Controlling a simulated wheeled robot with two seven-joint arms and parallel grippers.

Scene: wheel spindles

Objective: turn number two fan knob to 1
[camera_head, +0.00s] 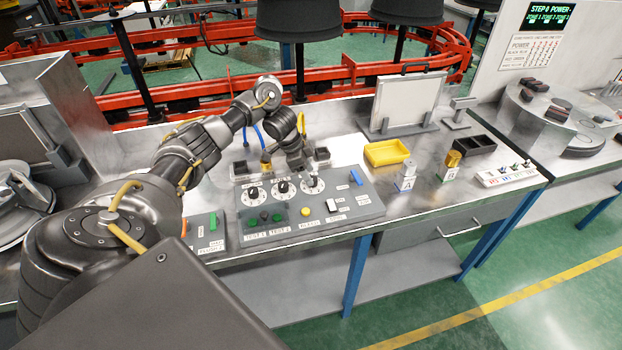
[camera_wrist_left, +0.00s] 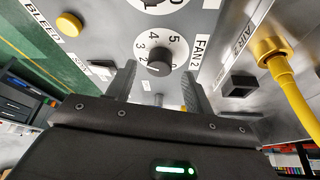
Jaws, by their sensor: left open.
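The number two fan knob (camera_wrist_left: 159,64) is a round black knob on a white numbered dial labelled FAN 2, in the left wrist view. I cannot read its exact setting. In the head view the dial (camera_head: 313,185) appears to be the rightmost of three on the grey control panel (camera_head: 350,207). My left gripper (camera_wrist_left: 159,76) is open, with one dark finger on each side of the knob and visible gaps between. In the head view the left gripper (camera_head: 306,169) is over the panel's back edge, by that dial. My right gripper is not in view.
Two more dials (camera_head: 253,193) (camera_head: 283,187) sit to the left. A yellow button (camera_head: 305,212) and a white switch (camera_head: 332,205) lie in front. A yellow connector (camera_wrist_left: 270,48) stands close to the gripper. A yellow tray (camera_head: 387,153) is at the right.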

